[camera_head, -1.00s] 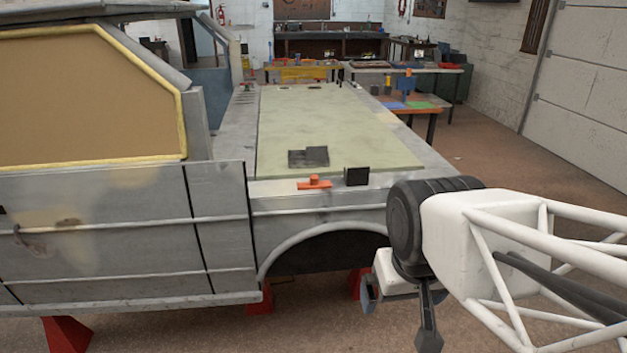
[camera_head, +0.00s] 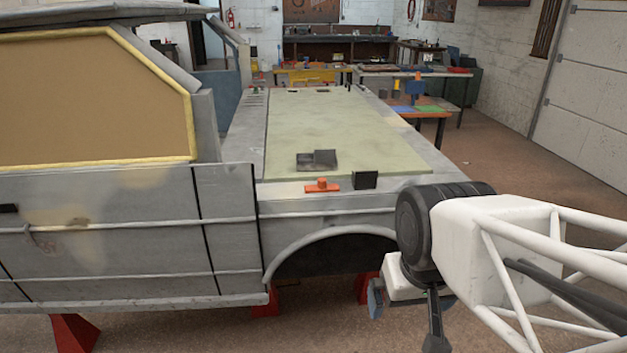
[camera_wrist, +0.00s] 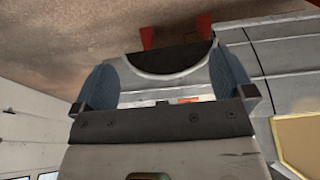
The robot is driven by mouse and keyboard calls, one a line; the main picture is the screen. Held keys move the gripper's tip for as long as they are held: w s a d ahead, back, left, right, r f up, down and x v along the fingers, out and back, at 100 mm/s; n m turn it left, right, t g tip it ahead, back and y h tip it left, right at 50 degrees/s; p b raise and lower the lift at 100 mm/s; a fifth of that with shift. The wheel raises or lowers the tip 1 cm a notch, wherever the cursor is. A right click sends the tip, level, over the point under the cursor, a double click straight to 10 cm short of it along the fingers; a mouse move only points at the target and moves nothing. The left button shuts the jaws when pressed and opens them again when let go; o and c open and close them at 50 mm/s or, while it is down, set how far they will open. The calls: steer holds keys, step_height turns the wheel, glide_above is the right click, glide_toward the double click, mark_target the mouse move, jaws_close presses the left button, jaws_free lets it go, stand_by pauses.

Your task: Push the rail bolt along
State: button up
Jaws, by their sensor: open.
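The orange piece with a raised knob, which I take for the rail bolt (camera_head: 322,186), lies on the near edge of the grey vehicle body's flat bed, in the head view. A black block (camera_head: 365,180) stands just right of it, with a small gap. My gripper (camera_head: 405,303) hangs low at the right, beside the wheel arch and well apart from the bolt. In the wrist view my gripper (camera_wrist: 165,65) shows its two blue fingers spread, with nothing between them.
A dark grey two-part tray (camera_head: 316,161) sits on the pale green panel (camera_head: 345,125) behind the bolt. The wheel arch (camera_head: 330,238) and red stands (camera_head: 368,287) are near my gripper.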

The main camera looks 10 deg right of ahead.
steer(key=shift+c, duration=0.5)
steer(key=shift+c, duration=1.1)
steer(key=shift+w+r, duration=0.2)
steer(key=shift+w, duration=0.3)
steer(key=c, duration=0.5)
steer(key=shift+h, duration=0.5)
steer(key=w, duration=0.2)
steer(key=w+r, duration=0.1)
steer(key=w, duration=0.2)
steer(key=w+r, duration=0.1)
steer(key=w, duration=0.2)
steer(key=shift+w+r, duration=0.15)
steer(key=shift+w, duration=0.05)
jaws_close()
steer(key=w+a+f+t+h, duration=0.1)
steer(key=w+a, duration=0.2)
steer(key=w, duration=0.8)
steer(key=w+a+f+h, duration=0.1)
steer(key=w+a, duration=0.2)
steer(key=w, duration=0.9)
steer(key=w+a+t+h, duration=0.1)
steer(key=w+a, duration=0.1)
steer(key=w, duration=0.9)
steer(key=w+a+f, duration=0.3)
steer(key=w+a, duration=0.1)
steer(key=w, duration=0.2)
steer(key=w+a+f, duration=0.4)
steer(key=w, duration=0.3)
steer(key=shift+w+n+t+h, duration=0.3)
steer(key=shift+n+t+h, duration=0.1)
